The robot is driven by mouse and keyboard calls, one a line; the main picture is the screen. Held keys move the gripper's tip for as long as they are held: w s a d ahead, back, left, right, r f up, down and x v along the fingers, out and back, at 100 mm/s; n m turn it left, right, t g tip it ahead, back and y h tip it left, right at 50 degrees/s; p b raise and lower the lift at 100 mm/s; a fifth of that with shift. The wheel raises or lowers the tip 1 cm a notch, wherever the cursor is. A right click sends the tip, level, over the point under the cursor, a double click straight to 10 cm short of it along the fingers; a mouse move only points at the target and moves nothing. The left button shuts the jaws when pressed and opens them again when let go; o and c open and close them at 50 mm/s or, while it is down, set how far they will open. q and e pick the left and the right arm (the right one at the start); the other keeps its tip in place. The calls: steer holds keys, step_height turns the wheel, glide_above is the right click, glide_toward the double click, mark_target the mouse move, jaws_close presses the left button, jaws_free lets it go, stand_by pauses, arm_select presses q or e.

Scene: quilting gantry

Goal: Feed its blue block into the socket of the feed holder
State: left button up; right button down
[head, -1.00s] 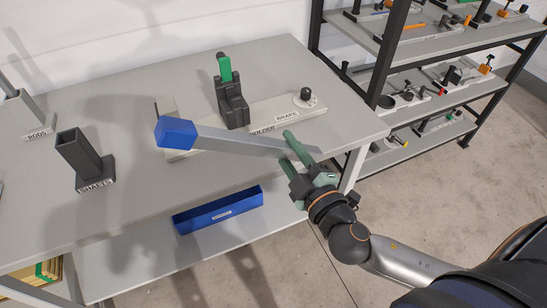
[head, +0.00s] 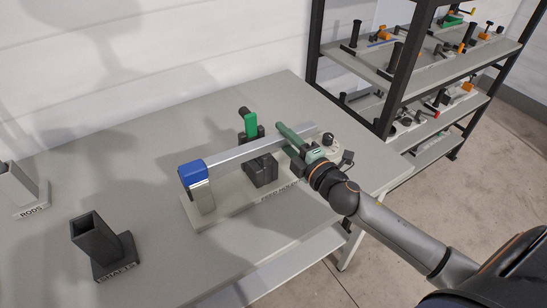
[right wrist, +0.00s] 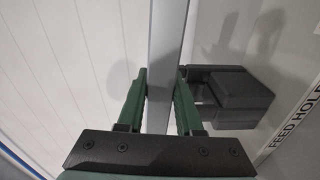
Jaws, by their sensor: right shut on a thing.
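My right gripper (head: 292,142) is shut on a long grey bar (head: 245,150) with a blue block (head: 193,173) at its left end. The bar also runs between the fingers in the right wrist view (right wrist: 165,60). The feed holder (head: 235,208) is a pale base plate carrying a dark block (head: 262,172) with a green lever (head: 250,125). The bar crosses in front of the lever, above the dark block. The blue block appears over the upright at the plate's left end; I cannot tell whether they touch. The socket's opening is not clearly visible. My left gripper is out of view.
A dark square tube holder (head: 95,245) stands at the table's front left, with a holder labelled RODS (head: 20,190) behind it. A black knob (head: 329,141) sits at the plate's right end. Shelves (head: 420,75) stand at the right. The back left of the table is clear.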

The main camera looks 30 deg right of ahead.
steer(key=w+d+r, duration=0.4)
steer(key=d, duration=0.3)
steer(key=shift+n+h+p, duration=0.3)
steer(key=shift+n+p, duration=0.1)
steer(key=shift+a+f+b, duration=0.2)
steer(key=shift+f+b, duration=3.5)
steer(key=shift+f, duration=1.15)
steer(key=shift+a+r, duration=0.15)
steer(key=shift+a, duration=0.7)
steer(key=shift+s+a+p, duration=0.2)
steer(key=shift+a+p, duration=0.25)
steer(key=shift+a, duration=1.35)
steer(key=shift+f, duration=0.35)
